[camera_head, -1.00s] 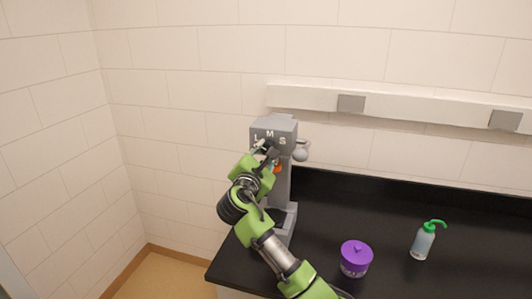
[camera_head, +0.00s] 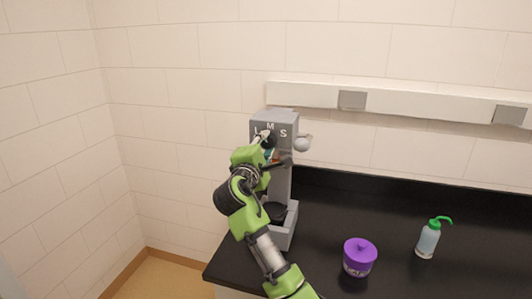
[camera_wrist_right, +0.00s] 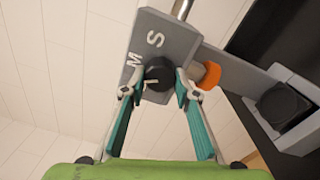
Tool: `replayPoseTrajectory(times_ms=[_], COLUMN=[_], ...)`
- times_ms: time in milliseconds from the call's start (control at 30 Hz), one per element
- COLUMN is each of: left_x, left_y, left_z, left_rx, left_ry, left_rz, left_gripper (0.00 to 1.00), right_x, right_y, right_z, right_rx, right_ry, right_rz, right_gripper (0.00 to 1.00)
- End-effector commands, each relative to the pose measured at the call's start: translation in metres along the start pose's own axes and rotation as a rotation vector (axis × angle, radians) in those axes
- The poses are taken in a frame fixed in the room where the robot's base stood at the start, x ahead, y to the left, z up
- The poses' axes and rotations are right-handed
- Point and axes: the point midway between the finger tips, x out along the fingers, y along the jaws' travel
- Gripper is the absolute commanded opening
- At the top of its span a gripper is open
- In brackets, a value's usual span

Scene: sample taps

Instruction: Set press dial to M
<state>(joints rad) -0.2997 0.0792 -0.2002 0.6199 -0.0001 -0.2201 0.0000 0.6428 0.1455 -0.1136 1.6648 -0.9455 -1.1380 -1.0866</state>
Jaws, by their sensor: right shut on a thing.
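The grey press (camera_head: 284,119) stands at the left end of the black counter, with the letters L, M and S on its front. Its black dial (camera_wrist_right: 158,72) sits below the letters. My right gripper (camera_wrist_right: 156,84) is shut on the dial, with one teal-padded finger on either side of it. A pale mark shows on the dial's lower part in the right wrist view, but I cannot tell clearly which letter it points to. In the head view the right gripper (camera_head: 266,143) partly covers the dial. My left gripper is not in view.
An orange part (camera_wrist_right: 209,75) sits beside the dial on the press. A round grey knob (camera_head: 302,144) is on its right side.

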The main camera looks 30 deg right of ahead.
Motion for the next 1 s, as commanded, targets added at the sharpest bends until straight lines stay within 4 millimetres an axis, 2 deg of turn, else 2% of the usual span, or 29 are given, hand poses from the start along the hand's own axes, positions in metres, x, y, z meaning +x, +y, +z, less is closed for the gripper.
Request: replayPoseTrajectory(times_ms=[33, 100, 400, 700, 1000], left_x=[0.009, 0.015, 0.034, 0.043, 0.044], left_y=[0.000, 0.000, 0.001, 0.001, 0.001], left_z=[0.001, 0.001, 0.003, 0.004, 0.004], left_rx=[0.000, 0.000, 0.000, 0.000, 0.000], left_ry=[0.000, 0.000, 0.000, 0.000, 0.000], left_rz=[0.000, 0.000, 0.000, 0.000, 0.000], left_gripper=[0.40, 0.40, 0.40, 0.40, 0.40], right_x=[0.000, 0.000, 0.000, 0.000, 0.000], right_y=[-0.005, -0.005, -0.003, -0.002, -0.001], right_z=[-0.002, -0.002, -0.002, -0.001, -0.001], right_rx=[0.047, 0.109, 0.322, 0.429, 0.453], right_ry=[-0.001, -0.003, -0.008, -0.011, -0.012], right_rz=[-0.002, 0.000, 0.004, 0.005, 0.005], right_gripper=[0.07, 0.07, 0.07, 0.07, 0.07])
